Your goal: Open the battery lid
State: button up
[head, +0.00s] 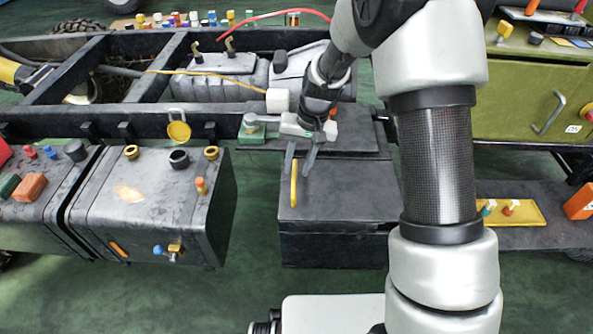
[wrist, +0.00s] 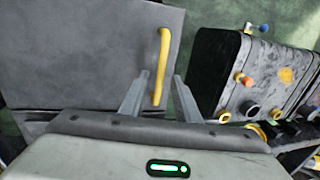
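The battery box (head: 335,245) is a dark grey box in the middle of the head view, beside the truck frame. Its flat grey lid (head: 350,195) lies shut on top. A yellow handle (head: 294,187) stands on the lid near its left edge; it also shows in the wrist view (wrist: 162,50). My gripper (head: 300,168) is above the lid's left part, pointing down at the handle. Its two fingers are apart, with nothing clamped. In the wrist view the handle's lower end appears between the fingers; I cannot tell whether they touch it or how high they are.
A grey tank (head: 140,205) with caps and small valves stands left of the box, with a gap of green floor between. The black truck frame (head: 60,75) runs behind. A green cabinet (head: 525,90) and a low shelf with a yellow tray (head: 520,213) are at right.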

jog(key=shift+a+f, duration=0.15)
jog(key=shift+f, duration=0.6)
grip_shut()
